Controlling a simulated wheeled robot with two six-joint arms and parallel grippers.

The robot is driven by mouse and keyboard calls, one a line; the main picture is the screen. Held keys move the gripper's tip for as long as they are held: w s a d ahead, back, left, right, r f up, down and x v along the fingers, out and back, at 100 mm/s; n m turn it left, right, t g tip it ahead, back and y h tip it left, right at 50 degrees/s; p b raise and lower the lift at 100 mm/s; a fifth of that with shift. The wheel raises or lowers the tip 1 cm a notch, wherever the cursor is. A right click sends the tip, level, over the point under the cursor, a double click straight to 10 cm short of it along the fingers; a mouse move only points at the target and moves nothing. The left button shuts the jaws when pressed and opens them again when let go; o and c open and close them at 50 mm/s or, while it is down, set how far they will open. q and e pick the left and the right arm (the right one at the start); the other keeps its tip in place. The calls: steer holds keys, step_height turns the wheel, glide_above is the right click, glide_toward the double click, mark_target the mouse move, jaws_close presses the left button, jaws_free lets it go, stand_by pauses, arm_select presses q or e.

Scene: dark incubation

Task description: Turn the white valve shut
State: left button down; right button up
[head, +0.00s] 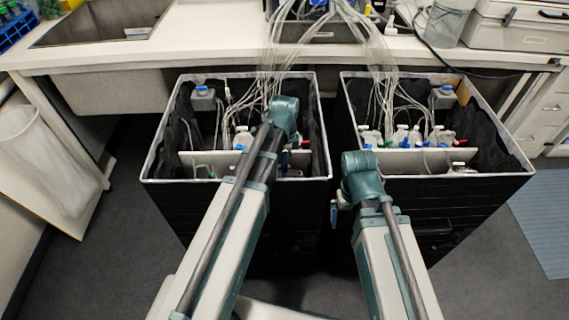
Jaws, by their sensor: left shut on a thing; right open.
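Two black-lined boxes with white rims stand side by side, the left box (162,140) and the right box (515,148). My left arm reaches into the left box. My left gripper (284,158) is mostly hidden behind its own wrist, low near the inner white panel (212,160). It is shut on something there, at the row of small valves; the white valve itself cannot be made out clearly. A blue valve (240,147) and a red one (305,143) show near it. My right gripper (338,205) is open, in front of the gap between the boxes, and holds nothing.
Bundled clear tubes (275,62) run from the white bench (200,25) into both boxes. White bottles (403,135) stand in the right box. A sink (105,20) is at the back left and a waste bag (40,160) hangs at left. A blue mat (545,215) lies at right.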

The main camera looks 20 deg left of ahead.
arm_select(q)
steer(key=shift+m, duration=0.4)
steer(key=c, duration=0.8)
jaws_free()
steer(key=shift+c, duration=0.2)
steer(key=shift+n, duration=0.3)
